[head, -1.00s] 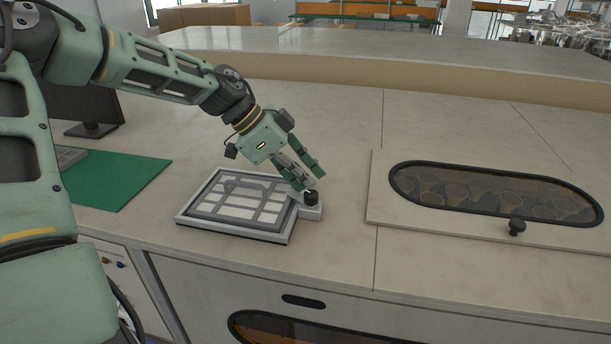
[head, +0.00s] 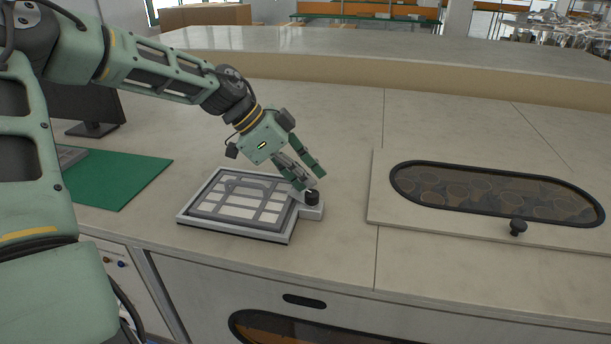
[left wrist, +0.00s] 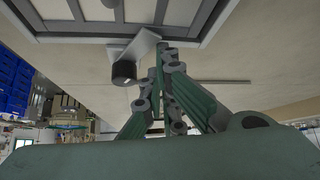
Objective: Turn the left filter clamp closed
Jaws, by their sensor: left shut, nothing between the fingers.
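The filter (head: 240,203) is a grey frame with pale panels, lying flat on the counter; part of it also shows upside down in the left wrist view (left wrist: 60,36). The clamp (head: 312,211) is a grey piece with a black knob (head: 312,197) at the frame's right side. In the left wrist view the black knob (left wrist: 124,73) and the clamp's pale bar (left wrist: 143,45) show left of my fingertips. My left gripper (head: 308,181) is shut and empty, pointing down beside the clamp. I cannot tell whether its fingertips touch the bar. My right gripper is out of view.
A green mat (head: 115,177) and a dark monitor (head: 88,112) are at the left. The counter between clamp and panel is clear.

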